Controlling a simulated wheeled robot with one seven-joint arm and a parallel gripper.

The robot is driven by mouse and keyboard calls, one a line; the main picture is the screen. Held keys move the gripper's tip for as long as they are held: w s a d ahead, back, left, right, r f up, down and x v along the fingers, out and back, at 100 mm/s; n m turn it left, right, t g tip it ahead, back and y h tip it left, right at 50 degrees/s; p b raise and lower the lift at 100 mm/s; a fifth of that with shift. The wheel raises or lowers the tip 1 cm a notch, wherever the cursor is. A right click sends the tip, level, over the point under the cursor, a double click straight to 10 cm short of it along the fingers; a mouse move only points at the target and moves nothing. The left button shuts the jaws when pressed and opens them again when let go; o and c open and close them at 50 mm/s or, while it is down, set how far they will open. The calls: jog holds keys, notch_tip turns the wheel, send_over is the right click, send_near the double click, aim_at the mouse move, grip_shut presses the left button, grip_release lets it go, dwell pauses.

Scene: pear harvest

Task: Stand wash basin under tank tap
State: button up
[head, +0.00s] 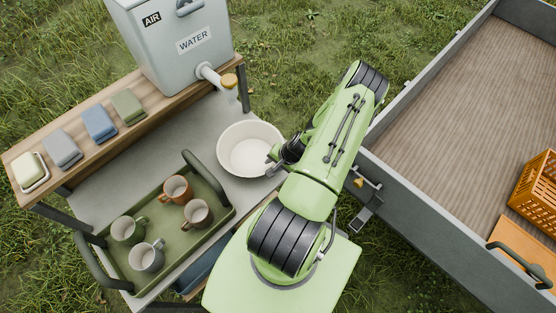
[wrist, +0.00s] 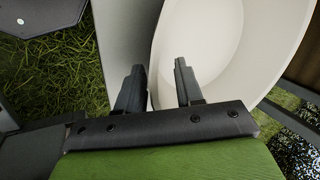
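The white wash basin (head: 243,160) stands upright on the grey worktop, near its right end. The grey water tank (head: 172,45) stands on the raised wooden shelf. Its tap (head: 229,81), with a yellow handle, sticks out to the right, above and behind the basin's far left side. My gripper (head: 272,158) is at the basin's right rim. In the wrist view the basin (wrist: 225,40) fills the upper right. My gripper (wrist: 158,85) has its fingers apart there, one outside the basin wall and one over its inside. Whether either finger touches the wall is unclear.
A green tray (head: 168,236) with several mugs stands front left on the worktop (head: 110,180). Soap and folded cloths lie on the wooden shelf (head: 80,128). A shelf post (head: 243,88) stands beside the tap. A cart (head: 430,110) with an orange crate (head: 538,185) is at right.

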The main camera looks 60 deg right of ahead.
jog(key=v, duration=1.2)
jog(key=w+a+r+n+g, duration=0.1)
jog(key=w+a+r+n, duration=0.25)
jog(key=r, duration=0.35)
jog(key=w+a+r+n+h, duration=0.1)
jog(key=w+a+r+n, duration=0.3)
jog(key=r, duration=0.3)
jog(key=w+a+r+n+g, duration=0.1)
jog(key=w+a+r+n, duration=0.2)
jog(key=a+r, duration=0.3)
jog(key=s+a+r+n+t, duration=0.2)
jog(key=s+a+r+n, duration=0.5)
jog(key=s+a+r, duration=0.5)
jog(key=shift+y, duration=0.4)
jog(key=w+f+b, duration=0.1)
jog(key=a+f+b, duration=0.1)
jog(key=b, duration=0.1)
jog(key=w+a+f+b, duration=0.1)
jog(key=f+b, duration=0.1)
jog(key=shift+w, duration=0.3)
